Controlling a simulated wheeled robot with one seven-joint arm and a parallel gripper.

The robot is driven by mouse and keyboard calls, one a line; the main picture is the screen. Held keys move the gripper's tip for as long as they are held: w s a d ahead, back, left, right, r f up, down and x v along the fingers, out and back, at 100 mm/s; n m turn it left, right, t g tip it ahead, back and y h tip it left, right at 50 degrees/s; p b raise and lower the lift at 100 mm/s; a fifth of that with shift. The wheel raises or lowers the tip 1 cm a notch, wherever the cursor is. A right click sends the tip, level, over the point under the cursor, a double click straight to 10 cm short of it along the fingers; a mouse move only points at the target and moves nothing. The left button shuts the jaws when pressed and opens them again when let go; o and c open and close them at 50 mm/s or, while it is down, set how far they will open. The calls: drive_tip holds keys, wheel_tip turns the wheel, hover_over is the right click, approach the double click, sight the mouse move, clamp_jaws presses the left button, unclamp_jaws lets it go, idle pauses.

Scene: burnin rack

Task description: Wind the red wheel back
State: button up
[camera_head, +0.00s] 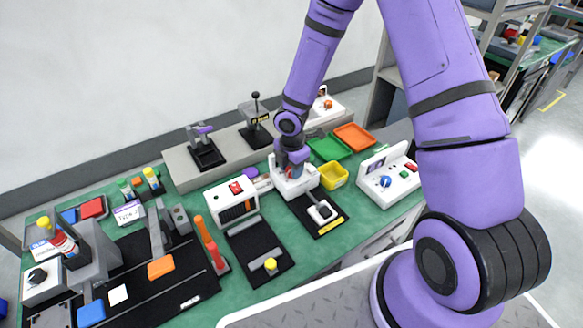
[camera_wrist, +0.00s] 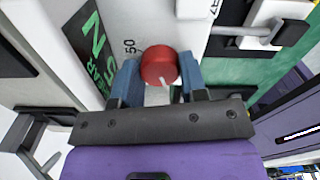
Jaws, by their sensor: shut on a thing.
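The red wheel (camera_wrist: 158,66) is a small round knob with a pale pointer mark, on a white fixture (camera_wrist: 140,22) with a printed "50" beside it. My gripper (camera_wrist: 160,78) has its two blue-grey fingers on either side of the wheel, shut on it. In the head view my gripper (camera_head: 291,168) reaches down onto the white fixture (camera_head: 293,188) in the middle of the bench. The wheel itself is mostly hidden there behind my gripper and wrist.
A yellow bin (camera_head: 335,175), green tray (camera_head: 329,148) and orange tray (camera_head: 354,137) lie right of the fixture. A white box with a red switch (camera_head: 231,201) stands close on the left. A black plate with a lever (camera_head: 321,211) lies in front.

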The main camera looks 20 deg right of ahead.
drive_tip(key=shift+n, duration=1.1)
drive_tip(key=o, duration=0.6)
drive_tip(key=shift+o, duration=0.2)
wheel_tip(320, 180, up, 11)
